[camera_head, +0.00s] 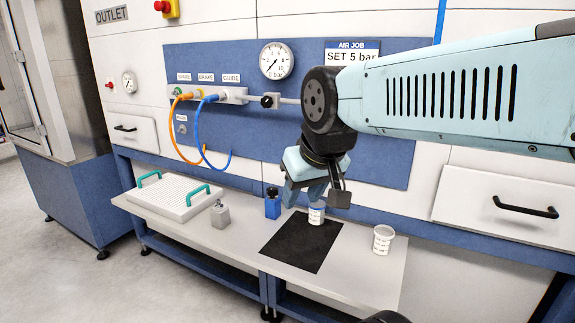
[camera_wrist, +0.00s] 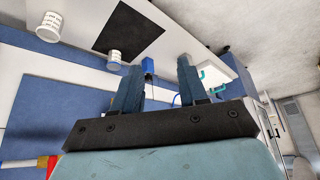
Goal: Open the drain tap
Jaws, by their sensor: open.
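No part labelled as a drain tap is readable. In the head view a grey pipe carries a black knob (camera_head: 270,100) below the round gauge. The pipe runs right and passes behind my arm. In the wrist view a pale pipe ends at a red and yellow fitting (camera_wrist: 46,163) at the lower left edge; I cannot tell whether it is the tap. My gripper (camera_head: 308,193) hangs in front of the blue panel, above the bench and lower than the knob. Its two fingers (camera_wrist: 159,66) are apart with nothing held between them.
A white cup (camera_head: 316,214) stands by the black mat (camera_head: 300,244); another cup (camera_head: 383,240) stands to the right. A blue bottle (camera_head: 272,204), grey bottle (camera_head: 220,214) and white tray (camera_head: 172,205) share the bench. Orange and blue hoses (camera_head: 209,150) hang left of the knob.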

